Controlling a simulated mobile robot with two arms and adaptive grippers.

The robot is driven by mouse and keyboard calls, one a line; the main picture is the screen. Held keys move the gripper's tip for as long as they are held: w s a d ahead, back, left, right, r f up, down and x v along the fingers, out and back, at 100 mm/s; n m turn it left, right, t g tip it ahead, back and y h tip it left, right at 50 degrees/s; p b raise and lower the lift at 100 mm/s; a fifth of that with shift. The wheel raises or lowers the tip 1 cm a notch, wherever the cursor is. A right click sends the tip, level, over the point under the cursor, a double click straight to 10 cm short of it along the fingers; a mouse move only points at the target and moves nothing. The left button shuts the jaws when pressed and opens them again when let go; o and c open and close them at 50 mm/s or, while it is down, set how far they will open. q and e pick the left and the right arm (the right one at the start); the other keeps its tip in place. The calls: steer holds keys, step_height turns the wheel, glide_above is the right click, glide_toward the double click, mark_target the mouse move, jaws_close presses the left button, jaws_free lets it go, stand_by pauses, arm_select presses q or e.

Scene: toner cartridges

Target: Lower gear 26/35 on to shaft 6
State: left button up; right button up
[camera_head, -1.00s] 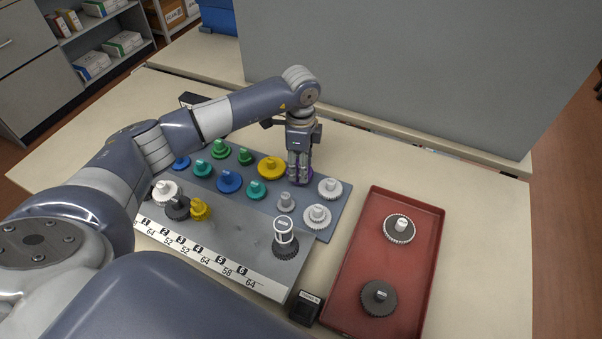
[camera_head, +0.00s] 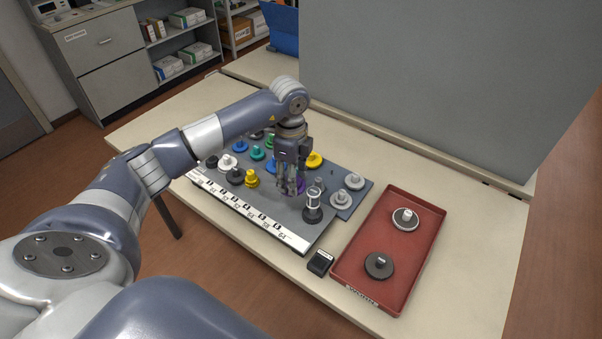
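My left gripper (camera_head: 290,188) points down over the grey shaft board (camera_head: 262,205), towards its right end. The gear appears to be held above the board, just left of a dark gear with a white cage-like top (camera_head: 313,210). Its 26/35 marking is too small to read. A numbered white strip (camera_head: 250,212) runs along the board's front. Shaft 6 cannot be made out clearly behind the gripper. My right gripper is not in view.
White (camera_head: 227,161), dark and yellow gears (camera_head: 251,178) stand at the board's left. A blue-grey plate (camera_head: 362,197) behind holds several coloured gears. A red tray (camera_head: 350,272) with two gears lies at right. A small black box (camera_head: 321,262) sits before the board.

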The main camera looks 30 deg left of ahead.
arm_select(q)
steer(key=shift+s+a, duration=0.15)
steer(key=shift+s, duration=0.05)
steer(key=f, duration=0.1)
steer(key=b, duration=0.1)
steer(key=f, duration=0.1)
steer(key=shift+w+a+f+b, duration=0.25)
steer(key=shift+w+f+b, duration=0.05)
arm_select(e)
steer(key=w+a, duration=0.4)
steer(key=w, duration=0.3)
arm_select(q)
step_height(320, 180, down, 3)
steer(key=shift+s+d+r+b, duration=0.1)
steer(key=shift+s+b, duration=0.05)
steer(key=shift+b, duration=1)
steer(key=shift+r+p, duration=0.25)
steer(key=shift+p, duration=0.05)
steer(key=shift+f, duration=0.35)
steer(key=shift+f+b, duration=1.1)
steer(key=shift+f, duration=0.5)
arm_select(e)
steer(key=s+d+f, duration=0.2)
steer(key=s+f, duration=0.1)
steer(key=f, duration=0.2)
